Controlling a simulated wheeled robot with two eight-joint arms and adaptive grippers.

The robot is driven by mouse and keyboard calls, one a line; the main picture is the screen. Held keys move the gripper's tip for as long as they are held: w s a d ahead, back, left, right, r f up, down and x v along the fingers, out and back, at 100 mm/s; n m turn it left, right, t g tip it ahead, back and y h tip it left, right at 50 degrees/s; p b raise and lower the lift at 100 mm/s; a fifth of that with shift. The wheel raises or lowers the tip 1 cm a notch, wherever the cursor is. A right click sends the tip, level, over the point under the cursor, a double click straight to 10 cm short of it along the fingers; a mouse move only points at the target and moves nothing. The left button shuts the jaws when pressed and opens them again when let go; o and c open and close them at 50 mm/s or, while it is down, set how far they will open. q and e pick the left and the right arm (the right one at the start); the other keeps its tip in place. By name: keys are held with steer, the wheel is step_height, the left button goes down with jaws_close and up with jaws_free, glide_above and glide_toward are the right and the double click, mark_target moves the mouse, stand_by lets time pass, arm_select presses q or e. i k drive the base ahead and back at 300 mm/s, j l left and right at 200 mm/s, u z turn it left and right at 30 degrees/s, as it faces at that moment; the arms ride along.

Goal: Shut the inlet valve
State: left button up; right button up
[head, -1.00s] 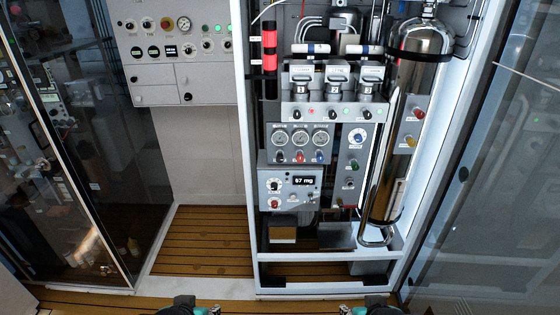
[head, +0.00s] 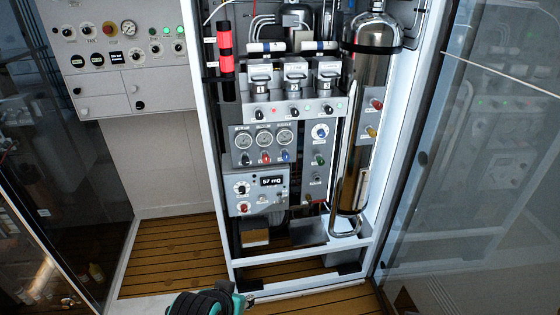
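The fill panel stands in an open white-framed cabinet in the head view. Its knobs include black, red and blue ones under three gauges (head: 265,141), and a green one (head: 319,160) on the narrow plate to the right. I cannot read which label marks the inlet valve. My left gripper (head: 248,299), teal and black, is at the bottom edge, low in front of the cabinet and apart from every knob. Its fingers are too small to judge. My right gripper is out of view.
A grey display box (head: 258,190) reads 57 mg. A glass door (head: 480,170) stands on the right, and dark glass (head: 75,150) on the left. A wall control panel (head: 125,75) is at the upper left. Wooden slatted floor (head: 165,255) is clear.

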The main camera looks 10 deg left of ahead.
mark_target(245, 159)
steer(key=j+z, duration=0.45)
steer(key=j, duration=0.45)
steer(key=j+z, duration=0.5)
steer(key=j, duration=0.4)
steer(key=k+j, duration=0.1)
steer(key=j, duration=0.35)
steer(key=k+j, duration=0.1)
steer(key=j, duration=0.35)
steer(key=k+j, duration=0.1)
steer(key=j, duration=0.35)
steer(key=k+j+z, duration=0.1)
steer(key=j, duration=0.4)
steer(key=k+j, duration=0.1)
steer(key=j, duration=0.35)
